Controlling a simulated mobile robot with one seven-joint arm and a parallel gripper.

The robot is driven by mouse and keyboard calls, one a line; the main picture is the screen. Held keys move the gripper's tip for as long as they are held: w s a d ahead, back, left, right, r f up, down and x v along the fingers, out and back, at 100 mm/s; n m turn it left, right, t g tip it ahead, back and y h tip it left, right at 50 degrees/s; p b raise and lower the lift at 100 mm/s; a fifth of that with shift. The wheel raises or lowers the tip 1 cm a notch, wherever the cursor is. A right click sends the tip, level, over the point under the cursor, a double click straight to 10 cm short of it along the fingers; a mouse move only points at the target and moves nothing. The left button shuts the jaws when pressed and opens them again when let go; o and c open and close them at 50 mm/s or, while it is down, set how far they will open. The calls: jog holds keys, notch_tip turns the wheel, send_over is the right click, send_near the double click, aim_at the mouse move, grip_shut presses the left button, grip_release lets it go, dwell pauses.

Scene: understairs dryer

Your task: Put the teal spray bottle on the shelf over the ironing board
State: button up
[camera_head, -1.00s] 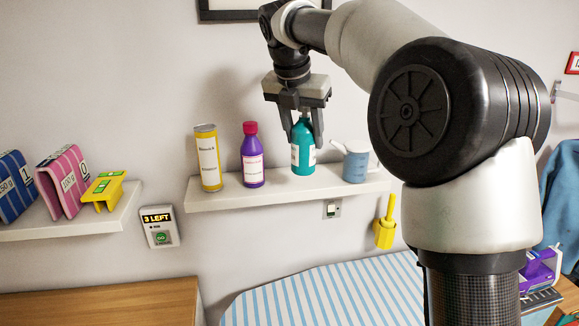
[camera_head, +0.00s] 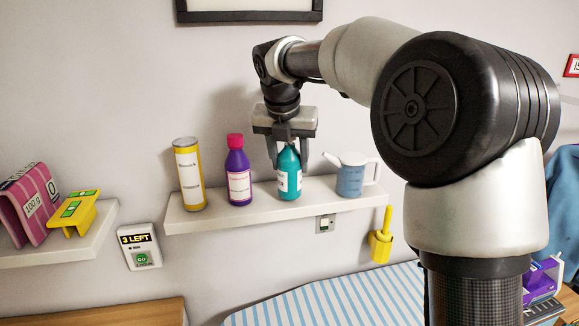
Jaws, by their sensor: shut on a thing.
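The teal spray bottle (camera_head: 290,180) stands upright on the white shelf (camera_head: 225,219), or very close above it. It is between the purple bottle and the blue jug. My gripper (camera_head: 288,160) comes down from above and is shut on the bottle's upper part, with a finger on each side. The shelf is on the wall over the blue-and-white striped ironing board (camera_head: 340,302). I cannot tell for certain whether the bottle's base touches the shelf.
On the same shelf stand a yellow can (camera_head: 189,175), a purple bottle (camera_head: 238,172) with a red cap, and a blue-and-white jug (camera_head: 352,176). A picture frame (camera_head: 250,16) hangs above. A second shelf (camera_head: 70,246) at left holds a pink box and a yellow item.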

jog(key=shift+f, duration=0.65)
jog(key=o, duration=1.3)
jog(key=shift+f, duration=0.15)
